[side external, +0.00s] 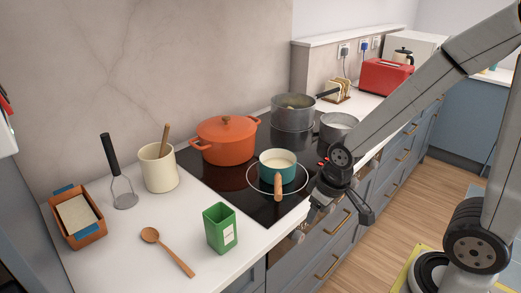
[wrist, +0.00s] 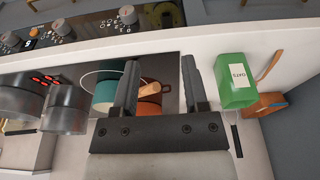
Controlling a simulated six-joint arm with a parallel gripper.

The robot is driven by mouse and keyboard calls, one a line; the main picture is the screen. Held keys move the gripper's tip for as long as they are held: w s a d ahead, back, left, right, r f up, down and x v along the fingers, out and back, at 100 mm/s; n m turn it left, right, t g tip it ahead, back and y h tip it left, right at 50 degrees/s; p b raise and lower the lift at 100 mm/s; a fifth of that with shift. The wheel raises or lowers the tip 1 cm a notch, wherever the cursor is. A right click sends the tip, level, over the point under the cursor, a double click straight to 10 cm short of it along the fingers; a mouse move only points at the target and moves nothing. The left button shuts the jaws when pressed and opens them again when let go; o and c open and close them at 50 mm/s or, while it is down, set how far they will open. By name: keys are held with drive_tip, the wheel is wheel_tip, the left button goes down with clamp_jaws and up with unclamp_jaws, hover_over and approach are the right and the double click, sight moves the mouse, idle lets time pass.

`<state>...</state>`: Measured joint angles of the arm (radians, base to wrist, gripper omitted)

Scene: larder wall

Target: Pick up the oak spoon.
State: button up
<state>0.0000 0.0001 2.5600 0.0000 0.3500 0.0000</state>
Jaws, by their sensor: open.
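The oak spoon (side external: 170,254) lies flat on the white counter at the front left in the side view. Its round bowl points to the back left and its handle runs to the front right. In the wrist view a thin brown piece that looks like its handle (wrist: 277,62) shows at the right, beyond the green tin. My gripper (side external: 340,208) is open and empty, in front of the hob's right side and well to the right of the spoon. Its two dark fingers stand apart in the wrist view (wrist: 158,37).
A green tin (side external: 220,228) stands just right of the spoon. Behind are a cream crock (side external: 158,168), a masher (side external: 122,190) and a brown box (side external: 78,230). A teal pan (side external: 283,178) and orange pot (side external: 226,143) stand on the hob.

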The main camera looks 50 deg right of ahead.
drive_tip(key=shift+r, duration=0.15)
wheel_tip(320, 180, up, 5)
drive_tip(key=n+g, duration=0.1)
drive_tip(key=g, duration=0.2)
hover_over(175, 257)
wheel_tip(175, 257, down, 8)
drive_tip(key=shift+w+f, duration=0.1)
idle(0.9)
drive_tip(key=shift+f, duration=0.15)
drive_tip(key=shift+f, duration=3.7)
clamp_jaws()
